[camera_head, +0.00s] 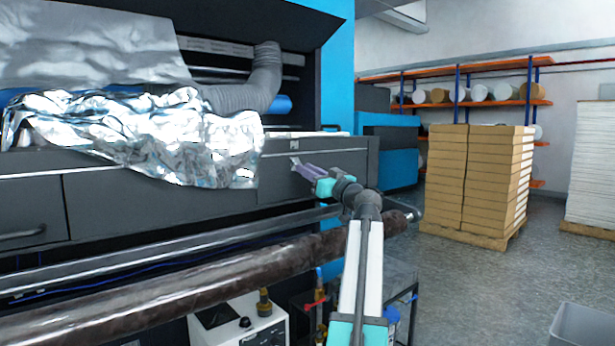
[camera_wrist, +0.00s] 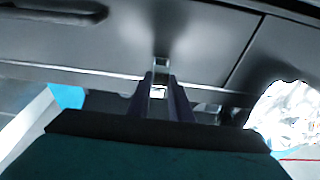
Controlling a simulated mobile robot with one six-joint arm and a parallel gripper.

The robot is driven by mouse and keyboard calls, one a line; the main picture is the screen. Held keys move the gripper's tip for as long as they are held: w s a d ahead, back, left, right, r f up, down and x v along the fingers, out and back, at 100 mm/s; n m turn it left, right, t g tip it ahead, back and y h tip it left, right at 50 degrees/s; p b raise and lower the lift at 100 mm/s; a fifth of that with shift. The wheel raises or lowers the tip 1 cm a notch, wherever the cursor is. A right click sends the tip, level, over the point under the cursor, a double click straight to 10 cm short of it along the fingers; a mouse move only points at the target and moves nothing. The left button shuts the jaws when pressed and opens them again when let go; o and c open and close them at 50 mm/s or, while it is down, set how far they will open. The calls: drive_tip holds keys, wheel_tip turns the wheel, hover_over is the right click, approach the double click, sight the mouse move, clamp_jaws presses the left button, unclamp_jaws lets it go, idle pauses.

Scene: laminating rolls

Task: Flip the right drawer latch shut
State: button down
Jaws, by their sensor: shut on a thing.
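The right drawer (camera_head: 315,177) is a dark grey front on the laminating machine, and it looks closed. Its small pale metal latch (camera_head: 294,160) sits near the drawer's top edge. My gripper (camera_head: 299,167) reaches it from the right, with its dark purple fingers at the latch. In the wrist view, the two fingers of my gripper (camera_wrist: 160,88) stand on either side of the small metal latch (camera_wrist: 160,67) and are shut on it. The fingers partly hide the latch, and I cannot tell its exact angle.
Crumpled silver foil (camera_head: 190,140) hangs over the drawer fronts just left of my gripper. A dark roller (camera_head: 170,292) runs across below the drawers. A left drawer (camera_head: 28,212) has a bar handle. Stacked boxes (camera_head: 478,180) stand at the right, with open floor before them.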

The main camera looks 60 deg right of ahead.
idle(0.4)
drive_tip(key=c, duration=1.6)
unclamp_jaws()
drive_tip(key=shift+s, duration=0.1)
drive_tip(key=p+v, duration=0.1)
drive_tip(key=v, duration=1.2)
drive_tip(key=shift+s+a, duration=0.2)
drive_tip(key=shift+s, duration=0.05)
